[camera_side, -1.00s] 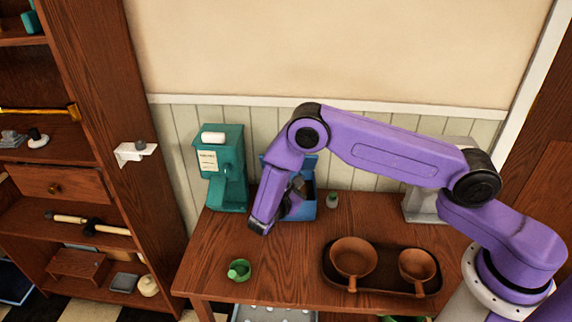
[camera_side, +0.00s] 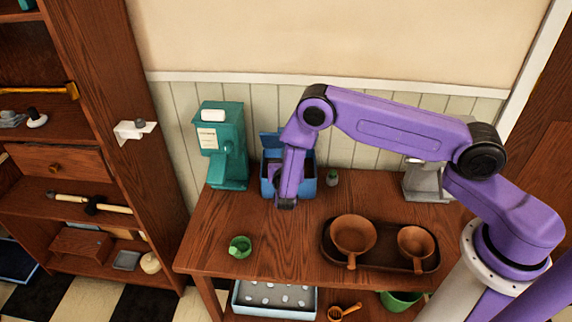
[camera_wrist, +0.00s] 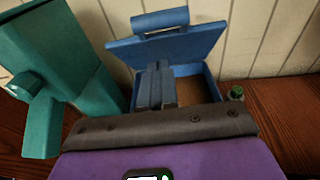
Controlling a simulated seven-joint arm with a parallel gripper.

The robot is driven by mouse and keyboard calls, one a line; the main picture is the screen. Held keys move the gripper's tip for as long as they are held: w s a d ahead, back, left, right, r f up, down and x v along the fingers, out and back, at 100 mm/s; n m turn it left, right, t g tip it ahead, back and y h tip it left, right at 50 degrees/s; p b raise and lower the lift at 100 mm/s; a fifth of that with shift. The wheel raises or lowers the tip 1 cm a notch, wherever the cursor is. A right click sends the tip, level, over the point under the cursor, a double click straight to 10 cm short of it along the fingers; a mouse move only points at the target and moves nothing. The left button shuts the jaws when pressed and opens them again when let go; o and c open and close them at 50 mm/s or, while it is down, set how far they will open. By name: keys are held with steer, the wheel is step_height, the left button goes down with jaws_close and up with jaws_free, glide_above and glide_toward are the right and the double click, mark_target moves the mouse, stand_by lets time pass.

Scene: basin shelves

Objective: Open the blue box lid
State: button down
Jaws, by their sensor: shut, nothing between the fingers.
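The blue box (camera_side: 308,187) stands at the back of the wooden table against the wall. Its lid (camera_side: 271,143) is up, and the wrist view shows the raised lid (camera_wrist: 190,46) with its handle bar on the top edge, tilted back toward the wall. The box's brown inside shows in the wrist view. My gripper (camera_wrist: 158,70) is shut and empty, in front of the raised lid and over the box opening. Whether the fingers touch the lid or box cannot be told. In the side view my purple arm hides the gripper and part of the box.
A teal machine (camera_side: 226,150) stands left of the box, and a small green-topped bottle (camera_side: 332,178) just right. A dark tray (camera_side: 379,267) with two brown pans is at the front right. A green cup (camera_side: 240,247) is at the front left. The table's front middle is clear.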

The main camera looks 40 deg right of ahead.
steer(key=shift+w+d+r, duration=1.1)
steer(key=shift+w+r, duration=0.1)
steer(key=shift+w, duration=0.05)
steer(key=w+d+r+g+y, duration=0.1)
steer(key=w+d+r, duration=0.1)
steer(key=w+d+r+g+y, duration=0.1)
steer(key=w+d+r+g, duration=0.1)
steer(key=w+r, duration=0.1)
steer(key=shift+y, duration=0.3)
steer(key=shift+g+y, duration=0.4)
steer(key=shift+g, duration=0.1)
steer(key=shift+w+d+r, duration=0.25)
steer(key=shift+w+d, duration=0.5)
steer(key=shift+w, duration=0.1)
steer(key=shift+w+d+r, duration=0.3)
steer(key=shift+w+d, duration=0.45)
steer(key=shift+w, duration=0.1)
steer(key=shift+w+d+r, duration=0.25)
steer(key=shift+w+d, duration=0.5)
steer(key=shift+w, duration=0.1)
